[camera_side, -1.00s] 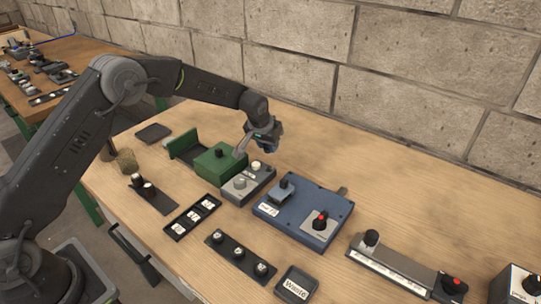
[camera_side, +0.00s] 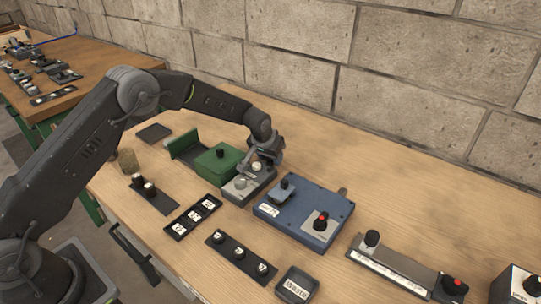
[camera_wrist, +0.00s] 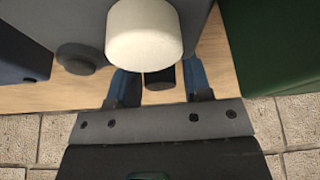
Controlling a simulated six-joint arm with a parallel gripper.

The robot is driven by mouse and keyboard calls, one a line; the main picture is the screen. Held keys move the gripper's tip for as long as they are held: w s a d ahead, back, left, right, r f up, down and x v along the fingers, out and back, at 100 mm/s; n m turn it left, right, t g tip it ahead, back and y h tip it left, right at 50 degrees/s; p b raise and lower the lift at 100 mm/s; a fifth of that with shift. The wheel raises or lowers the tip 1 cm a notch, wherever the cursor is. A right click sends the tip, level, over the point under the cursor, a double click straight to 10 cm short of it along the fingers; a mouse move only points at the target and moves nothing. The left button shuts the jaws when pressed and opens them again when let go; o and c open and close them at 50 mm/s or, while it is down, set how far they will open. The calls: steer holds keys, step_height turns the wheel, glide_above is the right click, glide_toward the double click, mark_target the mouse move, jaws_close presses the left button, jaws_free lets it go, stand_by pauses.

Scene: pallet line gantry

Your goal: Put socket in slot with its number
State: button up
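My gripper (camera_side: 265,157) is low over the back of a grey box (camera_side: 238,193). In the wrist view its two blue fingers (camera_wrist: 160,88) are apart. A small black cylinder (camera_wrist: 160,76) shows between them, with gaps on both sides; I cannot tell what it is. The box's white round knob (camera_wrist: 145,35) is just beyond the fingertips. A black tray (camera_side: 192,215) has several white-labelled places; their numbers are too small to read. A black strip (camera_side: 240,256) carries three dark round pieces with pale marked tops. Another strip (camera_side: 157,198) carries two similar pieces. I cannot tell which is the socket.
A green box (camera_side: 215,163) stands left of the grey box, and a blue box (camera_side: 300,213) with a red button stands right. A small labelled bin (camera_side: 297,285) is in front. A long grey fixture (camera_side: 395,270) is at right. The table's back right is clear.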

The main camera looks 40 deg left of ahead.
steer(key=shift+o, duration=0.9)
